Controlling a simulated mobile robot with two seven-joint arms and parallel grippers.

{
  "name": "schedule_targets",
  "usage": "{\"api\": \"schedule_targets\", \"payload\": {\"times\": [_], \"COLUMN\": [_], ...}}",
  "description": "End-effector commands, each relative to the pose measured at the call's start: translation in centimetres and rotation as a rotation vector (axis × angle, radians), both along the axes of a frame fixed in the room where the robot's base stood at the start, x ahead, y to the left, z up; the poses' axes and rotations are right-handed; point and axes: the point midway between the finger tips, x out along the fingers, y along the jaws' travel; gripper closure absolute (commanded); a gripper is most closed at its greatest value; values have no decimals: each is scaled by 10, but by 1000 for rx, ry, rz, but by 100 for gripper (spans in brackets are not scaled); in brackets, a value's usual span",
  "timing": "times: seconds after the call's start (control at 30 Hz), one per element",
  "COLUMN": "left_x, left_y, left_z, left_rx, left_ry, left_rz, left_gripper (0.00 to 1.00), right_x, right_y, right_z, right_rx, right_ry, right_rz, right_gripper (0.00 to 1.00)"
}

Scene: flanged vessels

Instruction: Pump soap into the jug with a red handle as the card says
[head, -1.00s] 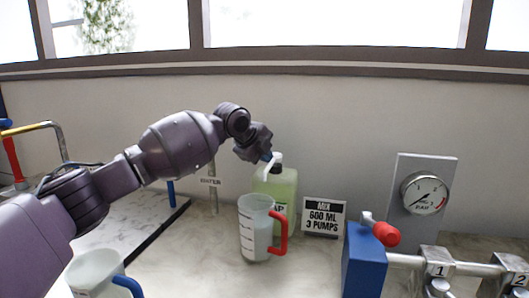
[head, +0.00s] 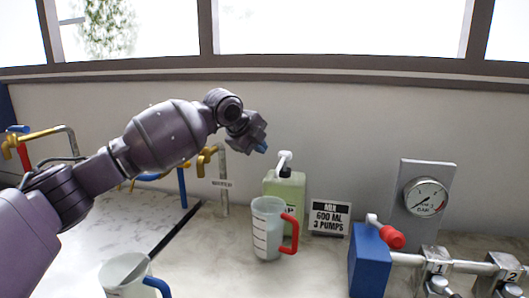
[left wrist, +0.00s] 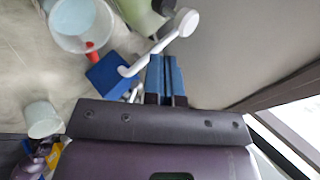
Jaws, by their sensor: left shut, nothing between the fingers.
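The jug with the red handle (head: 268,230) stands upright on the counter, its handle to the right. Pale blue liquid shows inside it in the left wrist view (left wrist: 76,18). The green soap bottle (head: 285,190) stands just behind it, with a black collar and a white pump head (head: 284,157). The white pump also shows in the left wrist view (left wrist: 160,45), close to my fingertips. The card (head: 324,217) reads "MIX 600 ML 3 PUMPS". My left gripper (head: 263,147) is shut and empty, above and left of the pump head, apart from it. My right gripper is out of view.
A jug with a blue handle (head: 124,274) stands at the front left. The water tap (head: 205,158) is behind, left of the bottle. A blue block (head: 369,258) with a red-handled lever, a pressure gauge (head: 426,197) and numbered clamps are at the right. Other taps are at the far left.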

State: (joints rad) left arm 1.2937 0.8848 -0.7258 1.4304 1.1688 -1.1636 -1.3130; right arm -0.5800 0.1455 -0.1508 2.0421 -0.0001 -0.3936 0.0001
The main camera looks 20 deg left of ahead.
Motion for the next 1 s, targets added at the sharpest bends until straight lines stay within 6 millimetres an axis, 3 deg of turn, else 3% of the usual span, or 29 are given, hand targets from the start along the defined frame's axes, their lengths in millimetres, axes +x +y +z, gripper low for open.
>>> {"api": "schedule_targets", "payload": {"times": [0.1, 0.3, 1.0], "left_x": [-13, -24, -26], "left_y": [7, 13, 14], "left_z": [16, 28, 30], "left_rx": [1, 0, -1], "left_ry": [-3, -1, 0], "left_rz": [1, 1, 1], "left_gripper": [100, 100, 100], "right_x": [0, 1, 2], "right_y": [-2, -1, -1], "right_z": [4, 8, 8], "right_rx": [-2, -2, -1], "right_ry": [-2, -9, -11], "right_rz": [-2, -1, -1], "right_gripper": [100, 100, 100]}}
